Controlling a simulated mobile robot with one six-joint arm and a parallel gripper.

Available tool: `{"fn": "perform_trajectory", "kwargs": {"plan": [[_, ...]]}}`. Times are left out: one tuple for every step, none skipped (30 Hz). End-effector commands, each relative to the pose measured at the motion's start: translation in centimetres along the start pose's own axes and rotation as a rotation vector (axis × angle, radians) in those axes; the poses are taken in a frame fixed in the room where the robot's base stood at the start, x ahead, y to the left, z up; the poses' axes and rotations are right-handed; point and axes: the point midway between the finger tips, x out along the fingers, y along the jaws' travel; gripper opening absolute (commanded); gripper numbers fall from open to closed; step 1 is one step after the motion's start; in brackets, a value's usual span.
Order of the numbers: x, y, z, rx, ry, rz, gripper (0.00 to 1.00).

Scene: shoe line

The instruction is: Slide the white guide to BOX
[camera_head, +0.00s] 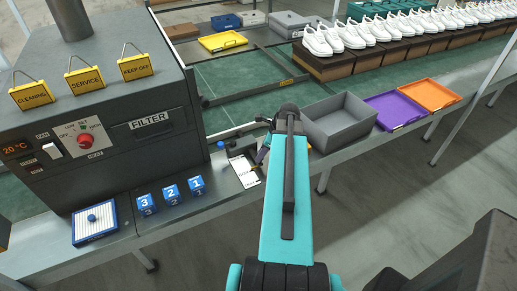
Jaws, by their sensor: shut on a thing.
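The white guide (232,132) is a thin pale bar lying at a slant across the near edge of the green belt, right of the grey machine. Its right end runs towards my arm. My gripper (263,153) is partly hidden behind my teal arm at that end. It is shut, seemingly on the white guide's end, though the contact is hidden. A white marked plate (245,170) with a dark border lies just below; its lettering is too small to read, so I cannot tell where BOX is.
The grey machine (100,130) stands left. Blue numbered blocks (171,194) and a blue-rimmed tray (94,222) lie on the near ledge. Right of my arm are a grey bin (340,122), a purple tray (396,110) and an orange tray (429,95). White shoes (370,34) stand behind.

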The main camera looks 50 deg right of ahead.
Motion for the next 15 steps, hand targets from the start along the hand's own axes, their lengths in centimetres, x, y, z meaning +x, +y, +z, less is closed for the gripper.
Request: {"fn": "perform_trajectory", "kwargs": {"plan": [[-0.11,0.36,-0.15,0.0,-0.001,0.002,0.0],[-0.13,0.41,-0.21,0.0,-0.001,0.002,0.0],[-0.14,0.43,-0.25,0.0,-0.001,0.002,0.0],[-0.14,0.44,-0.26,0.0,-0.001,0.003,0.0],[-0.14,0.43,-0.26,0.0,-0.001,0.003,0.0],[-0.13,0.41,-0.26,0.0,-0.001,0.003,0.0],[-0.13,0.4,-0.25,0.0,-0.001,0.003,0.0],[-0.13,0.39,-0.25,0.0,-0.001,0.003,0.0],[-0.13,0.39,-0.24,0.0,-0.001,0.003,0.0],[-0.12,0.39,-0.24,0.0,-0.001,0.003,0.0],[-0.13,0.39,-0.23,0.0,-0.001,0.003,0.0],[-0.12,0.39,-0.23,0.0,-0.001,0.003,0.29],[-0.12,0.39,-0.22,0.0,-0.001,0.003,0.34],[-0.12,0.39,-0.23,0.0,-0.001,0.003,0.39],[-0.12,0.37,-0.23,0.0,-0.001,0.002,0.44]]}}
